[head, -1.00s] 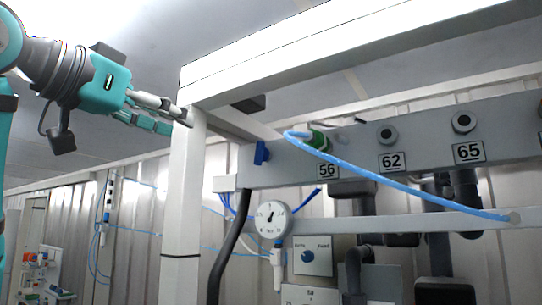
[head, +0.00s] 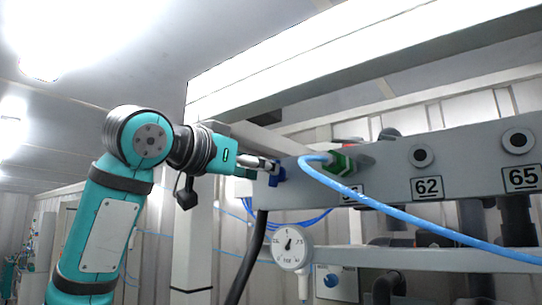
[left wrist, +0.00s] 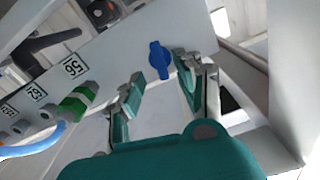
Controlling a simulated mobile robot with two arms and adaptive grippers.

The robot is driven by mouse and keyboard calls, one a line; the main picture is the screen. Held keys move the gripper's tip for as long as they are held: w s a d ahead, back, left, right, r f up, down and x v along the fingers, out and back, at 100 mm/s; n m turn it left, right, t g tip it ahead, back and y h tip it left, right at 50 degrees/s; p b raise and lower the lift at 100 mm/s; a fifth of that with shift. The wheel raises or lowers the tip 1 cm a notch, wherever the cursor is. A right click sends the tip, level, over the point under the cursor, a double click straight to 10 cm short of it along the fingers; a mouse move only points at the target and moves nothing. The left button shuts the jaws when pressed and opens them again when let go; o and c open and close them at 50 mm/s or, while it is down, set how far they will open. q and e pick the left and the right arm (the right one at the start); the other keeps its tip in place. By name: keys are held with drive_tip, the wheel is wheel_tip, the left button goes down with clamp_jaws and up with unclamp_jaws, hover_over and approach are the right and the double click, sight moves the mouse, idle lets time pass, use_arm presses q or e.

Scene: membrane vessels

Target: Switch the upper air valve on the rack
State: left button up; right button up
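The blue air valve handle (head: 277,176) sits at the left end of the grey panel on the rack. In the left wrist view the blue handle (left wrist: 158,60) stands out from the panel face, upright in the picture. My left gripper (head: 270,166) reaches in from the left, its fingers right beside the handle and partly covering it in the head view. In the left wrist view the left gripper (left wrist: 160,82) is open, one finger on each side below the handle, with a gap between them. I cannot tell whether a finger touches it. My right gripper is not in view.
A green fitting (head: 342,163) with a blue hose (head: 400,210) is right of the valve. A pressure gauge (head: 291,247) hangs below the panel, beside a black hose (head: 254,262). The white rack post (head: 192,255) stands behind my left arm; a white beam (head: 330,70) runs above.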

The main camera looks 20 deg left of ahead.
use_arm(q)
drive_tip(key=p+x, duration=0.1)
drive_tip(key=x, duration=0.2)
drive_tip(key=shift+w+d, duration=0.15)
drive_tip(key=shift+w, duration=0.1)
drive_tip(key=shift+s, duration=0.1)
drive_tip(key=c, duration=0.6)
clamp_jaws()
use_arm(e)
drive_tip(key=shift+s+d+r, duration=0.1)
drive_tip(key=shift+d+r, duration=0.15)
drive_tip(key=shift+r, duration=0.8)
